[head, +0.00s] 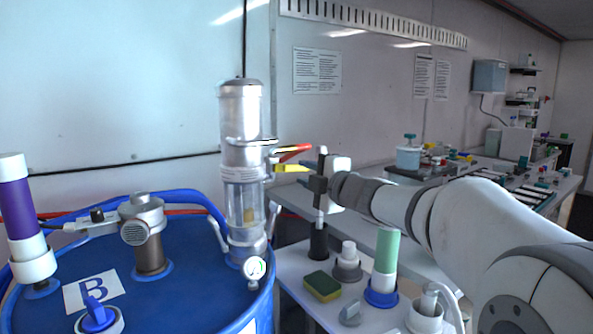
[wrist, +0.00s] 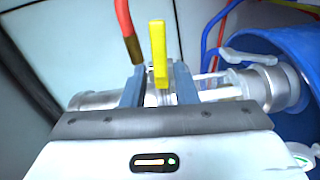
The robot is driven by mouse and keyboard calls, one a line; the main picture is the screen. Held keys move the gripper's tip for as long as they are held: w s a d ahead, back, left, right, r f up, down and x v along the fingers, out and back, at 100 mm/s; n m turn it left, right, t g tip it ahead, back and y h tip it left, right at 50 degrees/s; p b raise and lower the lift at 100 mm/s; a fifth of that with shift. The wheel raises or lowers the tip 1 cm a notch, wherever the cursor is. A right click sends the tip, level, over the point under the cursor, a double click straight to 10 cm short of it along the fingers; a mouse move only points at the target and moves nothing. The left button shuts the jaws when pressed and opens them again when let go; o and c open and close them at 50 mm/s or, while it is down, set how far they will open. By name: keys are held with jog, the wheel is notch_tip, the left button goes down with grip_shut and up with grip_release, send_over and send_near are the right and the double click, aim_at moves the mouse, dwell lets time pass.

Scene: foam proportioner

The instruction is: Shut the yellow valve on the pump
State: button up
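The pump (head: 244,170) is a tall metal and clear cylinder standing upright on a blue drum (head: 185,290). Its yellow valve handle (head: 292,168) sticks out to the right of the pump, just below a red handle. In the wrist view the yellow handle (wrist: 158,52) points up, between my two fingers. My gripper (wrist: 159,80) is open, one finger on each side of the yellow handle, with a small gap showing on both sides. In the head view my gripper (head: 310,183) is right of the pump, and its fingertips are hard to make out.
The red handle (head: 290,150) is close above the yellow one; a red part with a brass end (wrist: 127,30) is beside my left finger. A bench (head: 300,268) with a sponge (head: 322,286) and several bottles stands below my arm. A wall is behind the pump.

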jog(key=shift+v, duration=1.05)
jog(key=shift+c, duration=0.4)
